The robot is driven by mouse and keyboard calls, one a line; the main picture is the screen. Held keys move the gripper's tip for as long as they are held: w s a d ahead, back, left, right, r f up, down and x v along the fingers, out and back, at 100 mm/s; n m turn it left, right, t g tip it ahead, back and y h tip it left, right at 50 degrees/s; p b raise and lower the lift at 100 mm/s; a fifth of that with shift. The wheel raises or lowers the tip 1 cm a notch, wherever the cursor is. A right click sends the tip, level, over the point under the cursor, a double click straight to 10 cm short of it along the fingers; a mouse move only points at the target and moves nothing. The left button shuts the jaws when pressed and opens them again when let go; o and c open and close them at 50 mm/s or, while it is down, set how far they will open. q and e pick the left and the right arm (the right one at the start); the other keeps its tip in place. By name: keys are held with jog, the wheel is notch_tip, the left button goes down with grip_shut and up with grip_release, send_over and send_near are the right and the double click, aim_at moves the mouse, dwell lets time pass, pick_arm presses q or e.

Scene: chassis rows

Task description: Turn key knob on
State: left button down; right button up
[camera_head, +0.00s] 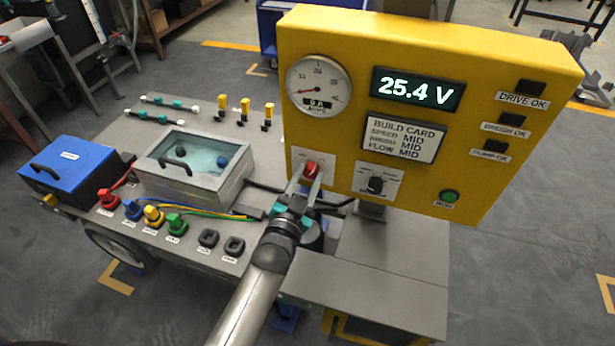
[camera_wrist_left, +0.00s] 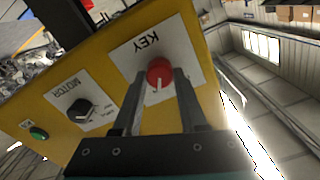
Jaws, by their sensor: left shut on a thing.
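The red key knob (camera_head: 311,169) sits on a white plate at the lower left of the yellow panel (camera_head: 480,60). In the left wrist view the red knob (camera_wrist_left: 160,73) lies under the word KEY, with a pale mark on its face. My left gripper (camera_head: 307,181) reaches up to the panel, with its two fingers on either side of the knob. It also shows in the left wrist view (camera_wrist_left: 161,82), shut on the knob. The voltage display (camera_head: 418,88) reads 25.4 V. My right gripper is not in view.
A black motor knob (camera_head: 375,184) and a green button (camera_head: 449,196) are to the right on the panel. A round gauge (camera_head: 319,86) is above the key knob. A clear-lidded box (camera_head: 192,167), a blue box (camera_head: 68,170) and several coloured connectors stand on the grey deck.

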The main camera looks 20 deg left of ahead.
pick_arm(q)
jog(key=shift+c, duration=2.2)
grip_release()
jog(key=s+p, duration=0.1)
jog(key=s, duration=1.4)
jog(key=shift+a, duration=0.25)
jog(key=shift+s, duration=0.1)
jog(key=s+d+f+n+g+b, duration=0.1)
jog(key=s+f+g, duration=0.35)
jog(key=f, duration=0.95)
jog(key=s+d+f+g+b, duration=0.1)
jog(key=s+f+g, duration=0.4)
jog(key=f, duration=0.9)
jog(key=s+a+f+g+b, duration=0.1)
jog(key=s+a+f+g, duration=0.2)
jog(key=s+f, duration=0.4)
jog(key=s+a+f+n+g+b, duration=0.1)
jog(key=s+a+f+g, duration=0.2)
jog(key=s+f, duration=0.4)
jog(key=s+g, duration=0.1)
jog(key=s, duration=0.6)
jog(key=shift+a+f+y+b, duration=0.15)
jog(key=shift+f+y+b, duration=0.05)
jog(key=shift+y+b, duration=0.1)
